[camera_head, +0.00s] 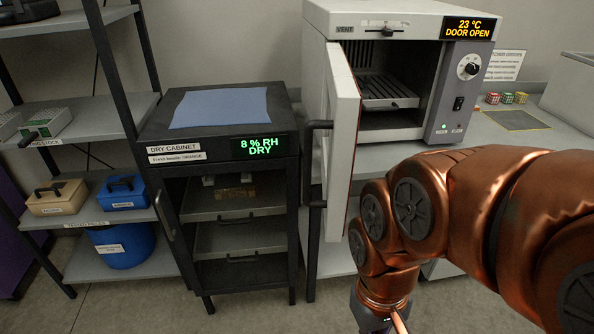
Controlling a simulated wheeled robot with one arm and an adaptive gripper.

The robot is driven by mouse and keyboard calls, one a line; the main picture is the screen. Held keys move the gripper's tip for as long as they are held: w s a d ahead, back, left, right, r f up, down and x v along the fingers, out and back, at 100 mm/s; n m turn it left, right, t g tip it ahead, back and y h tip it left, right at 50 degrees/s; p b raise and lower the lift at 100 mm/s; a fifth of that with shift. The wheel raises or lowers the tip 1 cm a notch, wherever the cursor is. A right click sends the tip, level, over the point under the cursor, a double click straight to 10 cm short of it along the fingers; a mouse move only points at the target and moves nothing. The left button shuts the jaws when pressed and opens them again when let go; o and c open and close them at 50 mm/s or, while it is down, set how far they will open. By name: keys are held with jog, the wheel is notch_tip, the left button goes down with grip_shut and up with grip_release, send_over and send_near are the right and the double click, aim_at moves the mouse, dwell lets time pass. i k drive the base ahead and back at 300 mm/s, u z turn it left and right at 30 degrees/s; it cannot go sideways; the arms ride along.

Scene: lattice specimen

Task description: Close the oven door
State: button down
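The oven (440,95) stands on the bench at the upper right, and its display reads 23 °C DOOR OPEN. Its pale door (340,140) is hinged at the left and stands wide open, swung out towards me. A dark handle (312,150) is on the door's left-facing side. A wire rack shows inside the chamber. My copper arm comes in from the right, in front of the oven's lower part. Only the top of my gripper (374,316) shows at the bottom edge, below the door and apart from it. Its fingers are out of frame.
A dark dry cabinet (222,140) with a blue mat (220,108) on top stands left of the oven door. Shelving (100,140) with boxes and a blue bucket (122,245) is at the far left. Small coloured crates (507,98) sit on the bench (545,135) at right.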

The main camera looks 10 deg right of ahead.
aim_at(339, 124)
jog(key=u, duration=1.05)
jog(key=i, duration=0.35)
jog(key=u, duration=0.95)
